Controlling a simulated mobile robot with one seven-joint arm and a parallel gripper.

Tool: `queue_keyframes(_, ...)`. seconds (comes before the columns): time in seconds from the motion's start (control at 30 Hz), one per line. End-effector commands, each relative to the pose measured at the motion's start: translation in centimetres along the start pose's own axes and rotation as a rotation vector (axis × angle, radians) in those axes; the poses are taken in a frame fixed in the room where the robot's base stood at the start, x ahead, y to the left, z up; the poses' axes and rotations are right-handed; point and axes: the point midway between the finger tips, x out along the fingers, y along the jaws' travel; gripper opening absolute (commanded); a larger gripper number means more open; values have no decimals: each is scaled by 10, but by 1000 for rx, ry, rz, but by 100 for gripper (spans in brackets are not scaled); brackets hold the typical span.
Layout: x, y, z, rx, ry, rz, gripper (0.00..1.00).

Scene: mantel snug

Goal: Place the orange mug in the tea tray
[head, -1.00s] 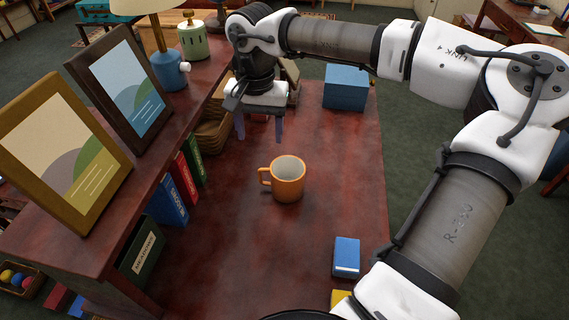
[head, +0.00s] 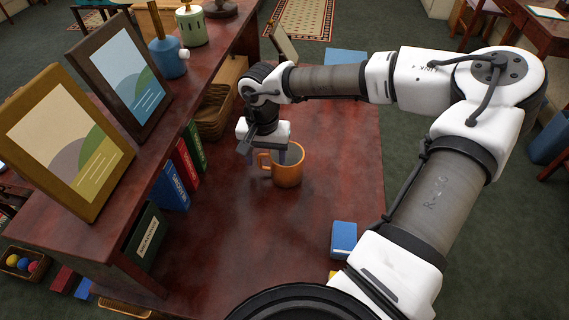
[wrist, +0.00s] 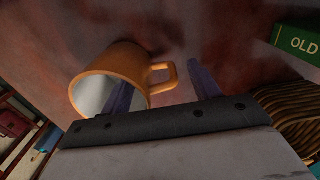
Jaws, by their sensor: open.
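The orange mug (head: 289,172) stands upright on the dark red wooden table (head: 270,245), with its handle toward the left. My gripper (head: 267,176) is low at the handle side of the mug, open, and partly hides the handle in the head view. In the wrist view the mug (wrist: 112,72) lies at the left, and its handle lies in the gap between the two fingers of my gripper (wrist: 162,88). One finger overlaps the mug's rim in that view; whether it touches cannot be told. I make out no tea tray.
The table's middle front is clear.

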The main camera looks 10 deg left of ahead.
Motion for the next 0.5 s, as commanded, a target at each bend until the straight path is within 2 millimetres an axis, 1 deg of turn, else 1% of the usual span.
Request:
queue_keyframes(0.03,5,-1,0,-1,-1,-1,62)
queue_keyframes(0.13,12,-1,0,-1,0,0,62)
queue_keyframes(0.33,13,-1,0,0,1,0,62)
queue_keyframes(0.37,13,-1,0,0,1,0,60)
queue_keyframes(0.5,13,-1,0,0,1,0,42)
